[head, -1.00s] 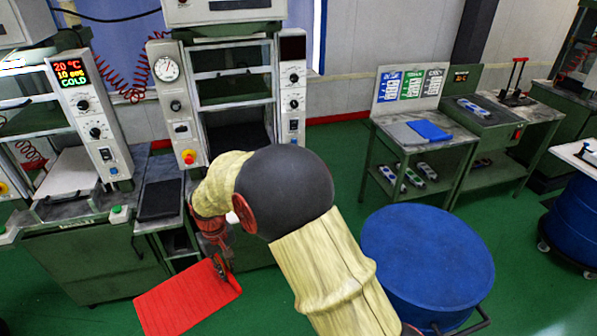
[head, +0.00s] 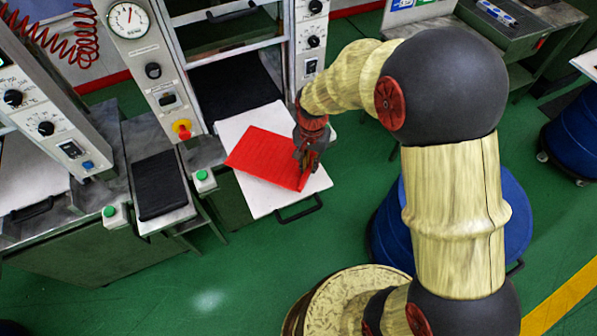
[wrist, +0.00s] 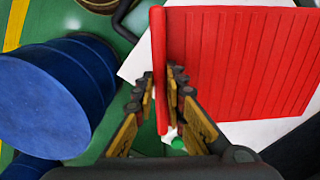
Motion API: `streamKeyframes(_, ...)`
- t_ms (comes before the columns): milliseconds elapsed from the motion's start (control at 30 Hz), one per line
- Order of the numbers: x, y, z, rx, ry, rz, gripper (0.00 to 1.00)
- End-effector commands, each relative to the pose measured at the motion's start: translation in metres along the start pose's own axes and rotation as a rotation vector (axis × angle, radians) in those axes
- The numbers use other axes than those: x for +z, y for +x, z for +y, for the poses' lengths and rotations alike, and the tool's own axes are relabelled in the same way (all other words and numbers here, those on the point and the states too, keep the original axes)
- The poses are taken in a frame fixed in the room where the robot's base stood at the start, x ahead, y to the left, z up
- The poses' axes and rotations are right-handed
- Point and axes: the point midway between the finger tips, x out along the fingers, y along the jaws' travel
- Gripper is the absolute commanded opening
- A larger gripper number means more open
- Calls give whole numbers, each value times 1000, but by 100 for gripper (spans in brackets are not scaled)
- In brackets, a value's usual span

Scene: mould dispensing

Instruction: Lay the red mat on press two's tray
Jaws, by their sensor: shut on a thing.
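The red mat (head: 264,156) is a flat ribbed sheet. It is over the white tray (head: 262,203) that sticks out of the press in the middle of the head view. I cannot tell whether the mat touches the tray or hangs just above it. My gripper (head: 309,160) is shut on the mat's right edge. In the wrist view the mat (wrist: 240,60) reaches right from between the fingers (wrist: 163,95), with a thick red rim along its held edge. The tray's white surface (wrist: 265,132) shows around the mat.
A black pad (head: 158,185) lies on a small side stand left of the tray. Green buttons (head: 203,175) stand on boxes beside the press. A blue drum (wrist: 70,85) is close to my gripper. The tray's black handle (head: 299,209) juts forward. Green floor is clear in front.

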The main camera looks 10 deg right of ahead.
Motion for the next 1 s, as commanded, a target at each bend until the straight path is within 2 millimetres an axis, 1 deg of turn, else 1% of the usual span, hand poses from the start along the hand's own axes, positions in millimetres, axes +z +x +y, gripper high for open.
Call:
streamKeyframes(33,15,-13,-2,-1,77,1,0)
streamKeyframes(200,55,-27,-4,-3,362,1,0)
streamKeyframes(333,78,-34,-2,-4,534,1,0)
streamKeyframes(467,92,-37,-1,-6,646,2,0)
streamKeyframes(567,96,-37,-1,-7,688,2,0)
streamKeyframes(667,96,-34,-2,-7,703,2,0)
streamKeyframes(767,93,-29,-6,-6,704,1,0)
streamKeyframes(1000,80,-12,-20,-6,703,2,0)
